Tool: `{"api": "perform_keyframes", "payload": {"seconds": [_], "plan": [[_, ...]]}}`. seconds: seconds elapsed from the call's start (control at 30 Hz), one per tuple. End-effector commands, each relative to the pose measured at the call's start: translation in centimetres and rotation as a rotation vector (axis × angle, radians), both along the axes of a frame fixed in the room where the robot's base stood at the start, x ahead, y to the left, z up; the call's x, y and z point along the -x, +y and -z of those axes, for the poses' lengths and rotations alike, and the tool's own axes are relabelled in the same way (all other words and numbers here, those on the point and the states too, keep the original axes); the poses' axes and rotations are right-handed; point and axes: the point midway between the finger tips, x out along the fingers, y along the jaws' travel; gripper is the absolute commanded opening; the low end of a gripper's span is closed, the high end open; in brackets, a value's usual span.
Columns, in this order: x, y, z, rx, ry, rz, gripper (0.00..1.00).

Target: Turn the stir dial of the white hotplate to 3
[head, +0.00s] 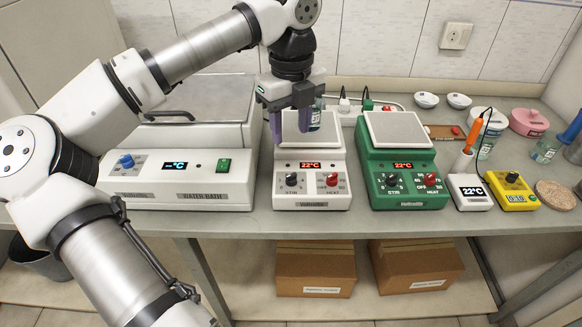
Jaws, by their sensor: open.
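The white hotplate (312,202) stands on the bench near the middle of the head view, its display reading 22°C. Its black stir dial (291,180) is at the left of the front panel, above the word STIR; the setting is too small to read. A red heat dial (332,180) sits to its right. My gripper (289,138) is open, with its fingers pointing down above the left part of the white hotplate. It is apart from the stir dial, higher and farther back. It partly hides the hotplate's top plate and a glass vessel (316,119) behind.
A water bath (222,193) stands close on the left and a green hotplate (405,198) close on the right. Farther right are a white thermometer unit (471,204), a yellow timer (517,203) and a cork mat (555,195). The bench front edge before the white hotplate is clear.

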Motion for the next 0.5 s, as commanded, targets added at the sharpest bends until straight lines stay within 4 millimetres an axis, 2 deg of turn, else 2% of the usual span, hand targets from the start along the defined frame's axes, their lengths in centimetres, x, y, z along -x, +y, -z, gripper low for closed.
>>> {"api": "perform_keyframes", "payload": {"seconds": [0.3, 0.5], "plan": [[0.1, -0.1, 6.5, 0.007, 0.003, 0.005, 0.45], [0.1, -0.1, 9.9, 0.007, 0.001, 0.005, 0.45]]}}
